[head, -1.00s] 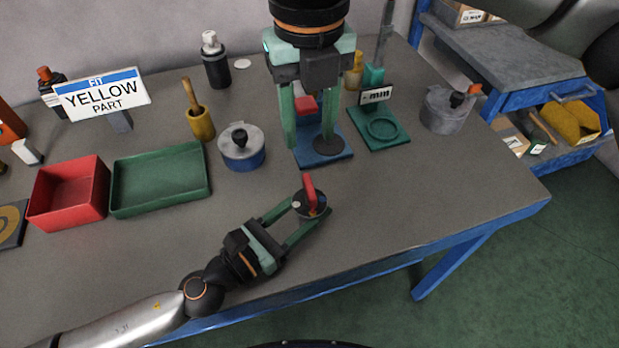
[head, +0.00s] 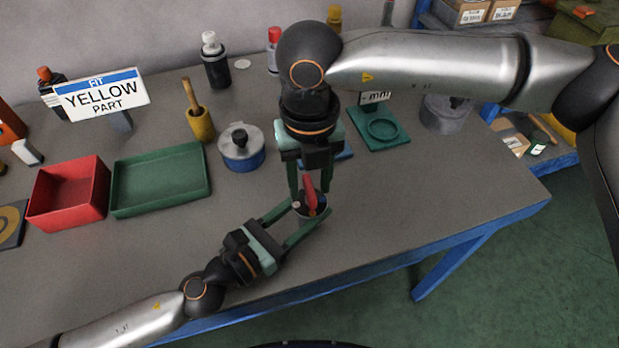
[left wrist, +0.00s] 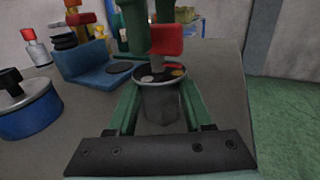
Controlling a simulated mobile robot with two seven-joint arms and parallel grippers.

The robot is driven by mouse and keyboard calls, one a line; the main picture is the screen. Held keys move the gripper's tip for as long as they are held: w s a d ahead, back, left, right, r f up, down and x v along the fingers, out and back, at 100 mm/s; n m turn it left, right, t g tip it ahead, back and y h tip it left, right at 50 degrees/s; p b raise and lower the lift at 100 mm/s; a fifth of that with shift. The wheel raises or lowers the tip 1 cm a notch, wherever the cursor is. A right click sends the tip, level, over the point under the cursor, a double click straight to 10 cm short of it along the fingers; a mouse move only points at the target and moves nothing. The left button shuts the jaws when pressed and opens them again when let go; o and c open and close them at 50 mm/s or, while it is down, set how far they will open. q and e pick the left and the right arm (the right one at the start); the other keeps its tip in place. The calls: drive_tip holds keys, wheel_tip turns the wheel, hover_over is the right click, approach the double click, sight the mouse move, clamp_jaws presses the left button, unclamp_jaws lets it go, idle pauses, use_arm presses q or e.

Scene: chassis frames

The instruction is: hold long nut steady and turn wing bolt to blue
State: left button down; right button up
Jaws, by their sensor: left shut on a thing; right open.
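The long nut (head: 306,219) is a grey upright cylinder near the table's front; it also shows in the left wrist view (left wrist: 160,105). My left gripper (head: 308,213) is shut on it from both sides. The red wing bolt (head: 310,194) stands in its top, and in the left wrist view the red wing (left wrist: 166,40) rises above a dark face with coloured marks. Which mark the wing points to I cannot tell. My right gripper (head: 310,188) is open, pointing down, its fingers on either side of the wing. Contact cannot be made out.
A blue-and-grey lidded pot (head: 241,150) stands left of the right gripper. A green tray (head: 160,208) and a red bin (head: 65,210) lie further left. A green stand (head: 395,138) is behind right. The table is clear to the right of the nut.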

clamp_jaws()
idle(0.4)
